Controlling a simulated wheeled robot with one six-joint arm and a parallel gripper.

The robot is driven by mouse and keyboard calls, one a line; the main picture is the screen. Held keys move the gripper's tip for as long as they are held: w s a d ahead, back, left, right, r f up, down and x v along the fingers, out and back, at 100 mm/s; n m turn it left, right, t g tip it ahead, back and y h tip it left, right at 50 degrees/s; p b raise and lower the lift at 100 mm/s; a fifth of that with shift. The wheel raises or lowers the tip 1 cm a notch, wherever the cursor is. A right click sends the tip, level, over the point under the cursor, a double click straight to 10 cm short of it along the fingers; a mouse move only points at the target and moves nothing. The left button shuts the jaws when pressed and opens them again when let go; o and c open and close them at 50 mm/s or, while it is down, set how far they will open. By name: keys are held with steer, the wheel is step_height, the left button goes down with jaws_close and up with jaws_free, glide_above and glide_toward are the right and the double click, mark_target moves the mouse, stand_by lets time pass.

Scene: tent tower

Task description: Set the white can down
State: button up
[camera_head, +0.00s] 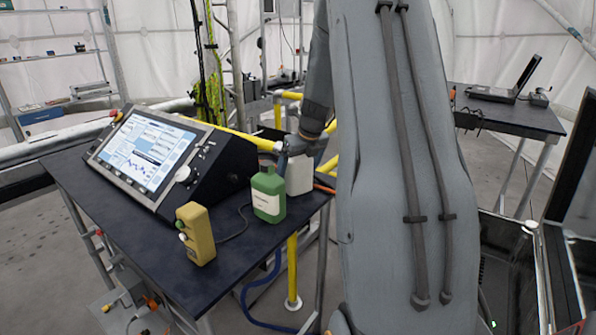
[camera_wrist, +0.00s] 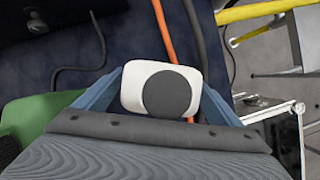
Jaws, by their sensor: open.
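The white can (camera_head: 299,174) stands upright on the dark table (camera_head: 130,235), near its right edge, just behind and to the right of a green bottle (camera_head: 268,194). My gripper (camera_head: 300,145) is at the top of the can, and my arm comes down to it from above. In the wrist view the can (camera_wrist: 132,92) with its dark round cap lies between the two blue fingers of my gripper (camera_wrist: 160,95). The fingers are spread on either side of it. The can's base is partly hidden by the green bottle.
A yellow control box (camera_head: 196,234) and a console with a lit screen (camera_head: 148,150) stand on the same table. The green bottle also shows at the left in the wrist view (camera_wrist: 35,118). An orange cable (camera_wrist: 164,32) and yellow rails (camera_wrist: 270,10) run close by.

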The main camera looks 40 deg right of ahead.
steer(key=b+v, duration=0.2)
steer(key=v, duration=1)
stand_by(0.3)
